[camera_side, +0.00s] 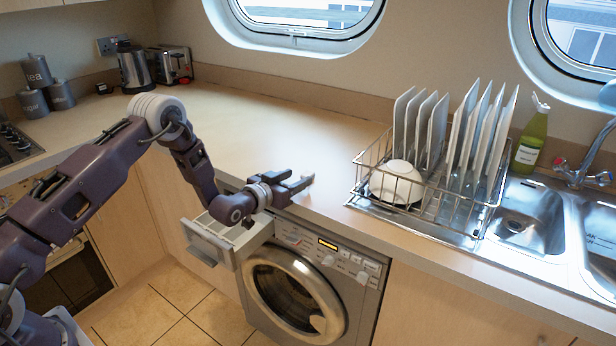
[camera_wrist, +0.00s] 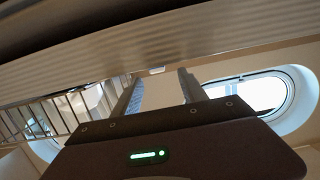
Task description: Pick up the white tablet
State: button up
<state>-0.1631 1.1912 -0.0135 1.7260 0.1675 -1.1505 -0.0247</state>
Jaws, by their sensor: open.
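A small white piece, which looks like the white tablet (camera_wrist: 157,70), shows in the wrist view between my fingertips, at the edge of the pale worktop surface. I cannot tell how far beyond the fingertips it lies, and no contact is visible. My gripper (camera_side: 299,179) is over the front part of the worktop, above the washing machine, with its fingers pointing towards the right. In the wrist view its two fingers (camera_wrist: 158,82) stand apart with a gap between them.
The washing machine's detergent drawer (camera_side: 215,241) is pulled out below my wrist. A wire dish rack (camera_side: 425,193) with plates and a white bowl (camera_side: 397,182) stands to the right, before the sink (camera_side: 527,215). The worktop (camera_side: 265,130) behind my gripper is clear.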

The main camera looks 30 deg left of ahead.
aim_at(305, 176)
jog(key=w, duration=0.2)
jog(key=w+f, duration=0.1)
jog(key=w, duration=0.1)
jog(key=shift+w+d, duration=0.15)
jog(key=shift+w, duration=0.1)
grip_shut()
notch_tip(305, 176, up, 10)
